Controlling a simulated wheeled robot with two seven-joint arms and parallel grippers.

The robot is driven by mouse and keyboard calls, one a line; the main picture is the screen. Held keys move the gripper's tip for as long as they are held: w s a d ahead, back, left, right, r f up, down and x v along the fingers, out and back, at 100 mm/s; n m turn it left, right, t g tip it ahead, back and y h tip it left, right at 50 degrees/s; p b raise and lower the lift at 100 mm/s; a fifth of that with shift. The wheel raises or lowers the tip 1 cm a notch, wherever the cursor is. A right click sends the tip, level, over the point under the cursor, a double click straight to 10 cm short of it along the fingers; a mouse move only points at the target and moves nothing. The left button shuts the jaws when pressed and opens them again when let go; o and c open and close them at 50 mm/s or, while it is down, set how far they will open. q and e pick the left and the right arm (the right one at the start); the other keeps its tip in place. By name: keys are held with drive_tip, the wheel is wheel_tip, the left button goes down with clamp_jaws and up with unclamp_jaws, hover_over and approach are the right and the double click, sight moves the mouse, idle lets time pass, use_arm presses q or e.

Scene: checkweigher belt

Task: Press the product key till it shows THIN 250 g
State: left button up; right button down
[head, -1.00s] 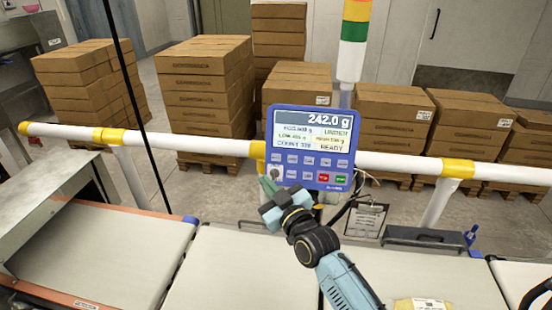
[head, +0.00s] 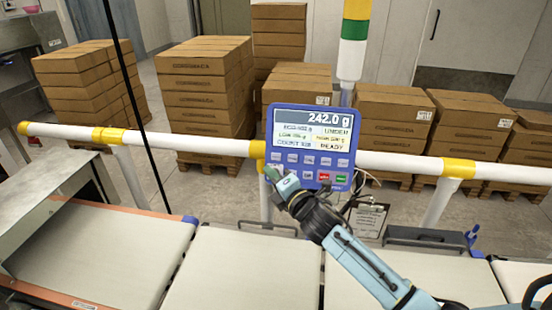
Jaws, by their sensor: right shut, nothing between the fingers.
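The blue control panel (head: 311,146) stands upright on the rail in the middle of the head view. Its screen (head: 314,131) reads 242.0 g on the top line, with smaller text below, including READY; the product name there is too blurred to read surely. Two rows of keys sit under the screen, with a red key (head: 323,176) and a green key (head: 341,178) at lower right. My right gripper (head: 270,172) is shut and empty at the panel's lower left corner, covering the keys there. Whether it touches a key cannot be told. My left gripper is not in view.
A white rail (head: 400,161) with yellow collars runs behind the belts. A pale conveyor belt (head: 230,275) lies in front, with another belt (head: 100,250) at left. A signal tower (head: 353,45) rises behind the panel. Stacked cartons (head: 205,95) stand beyond the rail.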

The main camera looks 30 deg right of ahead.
sight(276, 157)
drive_tip(key=shift+w+d, duration=0.1)
idle(0.3)
drive_tip(key=w+d+f+b, duration=0.2)
drive_tip(key=w+d+b, duration=0.3)
drive_tip(key=w, duration=0.1)
drive_tip(key=shift+w+f, duration=0.2)
drive_tip(key=shift+w, duration=0.1)
idle(2.0)
drive_tip(key=shift+w+d+f, duration=0.15)
drive_tip(key=shift+w+d, duration=0.1)
drive_tip(key=shift+w, duration=0.05)
drive_tip(key=shift+w+d+b, duration=0.2)
drive_tip(key=shift+w+b, duration=0.1)
drive_tip(key=shift+b, duration=0.1)
idle(0.7)
drive_tip(key=shift+s+a+p, duration=0.45)
drive_tip(key=shift+s+p, duration=0.15)
drive_tip(key=shift+s, duration=0.05)
